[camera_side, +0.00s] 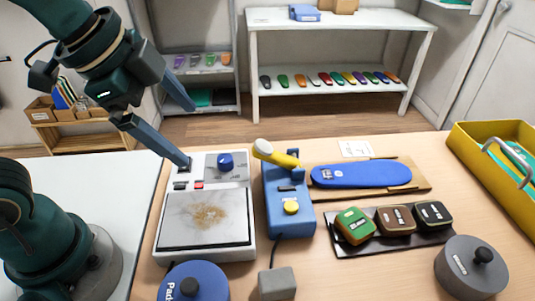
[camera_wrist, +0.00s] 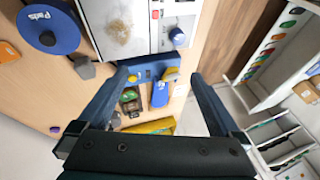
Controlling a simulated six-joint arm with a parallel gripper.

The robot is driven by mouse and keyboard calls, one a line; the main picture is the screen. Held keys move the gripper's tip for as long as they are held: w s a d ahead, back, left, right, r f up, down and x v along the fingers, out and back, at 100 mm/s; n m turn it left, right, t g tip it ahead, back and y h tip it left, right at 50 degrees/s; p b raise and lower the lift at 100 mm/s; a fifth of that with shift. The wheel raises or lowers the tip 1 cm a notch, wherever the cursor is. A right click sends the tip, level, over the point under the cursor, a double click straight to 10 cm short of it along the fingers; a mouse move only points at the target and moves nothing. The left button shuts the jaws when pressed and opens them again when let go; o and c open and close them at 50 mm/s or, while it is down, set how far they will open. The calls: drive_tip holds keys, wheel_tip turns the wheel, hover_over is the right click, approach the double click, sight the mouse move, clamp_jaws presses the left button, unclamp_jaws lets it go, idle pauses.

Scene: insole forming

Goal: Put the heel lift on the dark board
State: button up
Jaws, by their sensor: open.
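A dark board (camera_side: 350,250) lies on the table at the centre right in the side view. Three small rounded blocks stand on it: a green one (camera_side: 354,226) with brown, a brown one (camera_side: 396,220) and a black one (camera_side: 433,214). I cannot tell which thing is the heel lift. A small purple piece (camera_wrist: 55,130) and an orange piece (camera_wrist: 8,50) lie on the table in the wrist view. My gripper (camera_side: 190,137) is open and empty, raised above the back of the white plate device; its two fingers also show in the wrist view (camera_wrist: 158,75).
A white device (camera_side: 205,252) with a stained plate and blue knob stands left. Beside it are a blue press (camera_side: 289,222) with a yellow handle and a blue insole (camera_side: 360,174) on a wooden board. A blue round tin (camera_side: 195,284), grey tin (camera_side: 471,268) and yellow crate (camera_side: 490,180) flank them.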

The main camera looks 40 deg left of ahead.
drive_tip(key=s+a+f+n, duration=0.3)
drive_tip(key=s+n, duration=0.2)
drive_tip(key=n, duration=0.5)
drive_tip(key=shift+s+a+y, duration=0.15)
drive_tip(key=shift+s+y, duration=0.05)
drive_tip(key=shift+y, duration=0.1)
